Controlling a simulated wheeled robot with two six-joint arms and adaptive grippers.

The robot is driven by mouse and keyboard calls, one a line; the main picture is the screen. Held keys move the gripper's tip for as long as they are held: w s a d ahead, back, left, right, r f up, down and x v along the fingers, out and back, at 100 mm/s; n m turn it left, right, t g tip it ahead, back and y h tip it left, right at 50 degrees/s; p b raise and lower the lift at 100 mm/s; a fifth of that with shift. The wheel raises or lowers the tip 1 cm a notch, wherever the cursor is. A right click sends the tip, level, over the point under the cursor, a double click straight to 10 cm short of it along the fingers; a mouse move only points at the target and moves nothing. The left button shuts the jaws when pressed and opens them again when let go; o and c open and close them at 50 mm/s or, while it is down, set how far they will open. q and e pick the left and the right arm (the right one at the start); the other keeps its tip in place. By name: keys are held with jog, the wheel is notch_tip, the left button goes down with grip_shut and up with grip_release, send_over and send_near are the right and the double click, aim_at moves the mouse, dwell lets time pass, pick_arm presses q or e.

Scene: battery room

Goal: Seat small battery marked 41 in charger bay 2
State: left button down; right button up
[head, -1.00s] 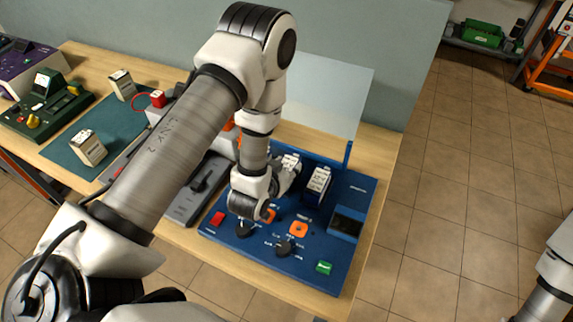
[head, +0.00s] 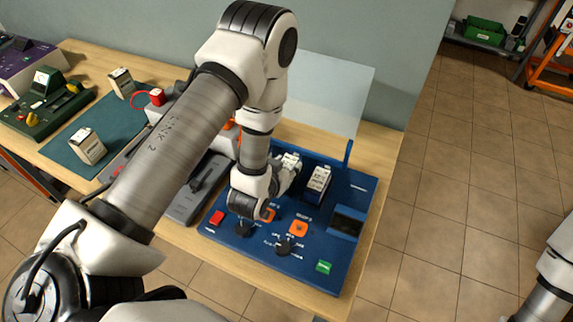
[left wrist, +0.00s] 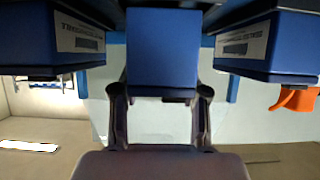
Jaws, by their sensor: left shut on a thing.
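The blue charger (head: 345,262) lies on the bench. My left gripper (head: 288,168) is over its back part, largely hidden by its own wrist. In the left wrist view, the gripper (left wrist: 161,98) is shut on a plain blue block (left wrist: 162,48), seemingly the small battery; its mark cannot be read. Another battery (head: 319,181), blue with a white top, stands upright on the charger just right of the gripper. Two labelled blue blocks, left (left wrist: 78,38) and right (left wrist: 262,42), flank the held block in the wrist view. The bay under the held block is hidden. My right gripper is out of view.
Two pale batteries stand on the green mat (head: 65,152) at left. A dark green device (head: 45,103) is beyond it. A clear upright panel (head: 325,95) rises behind the charger. Red (head: 217,218) and green (head: 323,267) buttons and dark knobs are on the charger's front.

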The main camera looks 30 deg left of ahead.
pick_arm(q)
jog(key=shift+f+b, duration=0.45)
jog(key=shift+f, duration=0.05)
dwell(0.4)
jog(key=c, duration=1)
grip_release()
jog(key=shift+o, duration=0.7)
jog(key=shift+p+v, duration=0.4)
jog(key=shift+v, duration=0.65)
jog(key=shift+p+v, duration=0.65)
jog(key=shift+v, duration=2.1)
jog(key=shift+p+v, duration=0.75)
jog(key=shift+v, duration=0.15)
jog(key=shift+p+v, duration=0.65)
jog(key=shift+v, duration=0.15)
